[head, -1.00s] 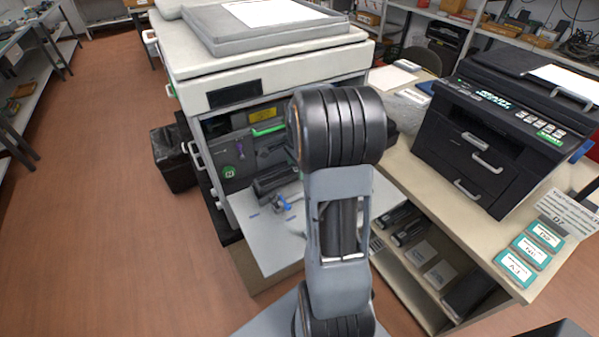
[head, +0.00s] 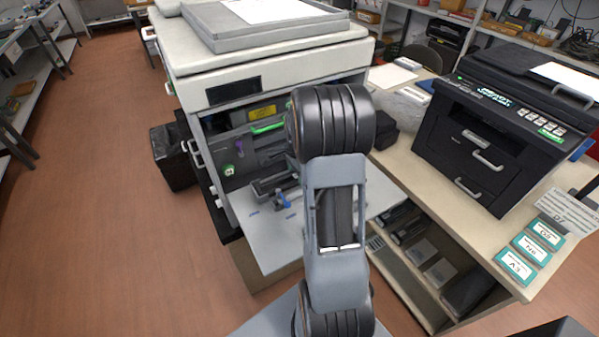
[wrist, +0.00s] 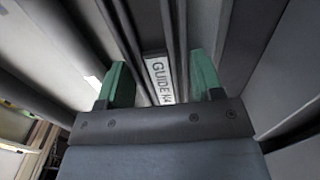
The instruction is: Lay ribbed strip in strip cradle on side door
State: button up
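My gripper (wrist: 163,82) shows in the wrist view, its two green fingers apart on either side of a dark piece with long ribs. This piece, which looks like the ribbed strip (wrist: 182,45), carries a white label (wrist: 159,80) reading "GUIDE" and a partly legible code. I cannot tell whether the fingers press on it. In the head view my arm hides the gripper. The light grey side door (head: 265,232) lies folded down from the copier. Blue parts (head: 283,200) and dark parts (head: 268,187) stand on it; I cannot tell which is the strip cradle.
The copier (head: 235,70) stands behind the door with its inside open, showing a green lever (head: 267,128). A black printer (head: 490,140) and teal-edged label cards (head: 530,250) are on the bench at the right. A black bin (head: 172,160) stands left of the copier; floor there is clear.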

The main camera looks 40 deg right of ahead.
jog(key=o, duration=0.4)
jog(key=shift+r+p, duration=0.45)
jog(key=shift+r, duration=0.2)
notch_tip(320, 180, up, 11)
jog(key=shift+s+a+r+n+t+b, duration=0.1)
jog(key=shift+s+a+r+n+t, duration=0.4)
jog(key=shift+s+a+n, duration=2.25)
jog(key=shift+s+a+r+n+t+b, duration=0.15)
jog(key=shift+s+a+n+t, duration=0.95)
jog(key=shift+a+n, duration=2.9)
jog(key=shift+s+a+r+n+t+b, duration=0.15)
jog(key=shift+s+a+n+t, duration=0.25)
jog(key=shift+s+a+n, duration=2.45)
jog(key=shift+w+a, duration=0.55)
jog(key=shift+a, duration=0.1)
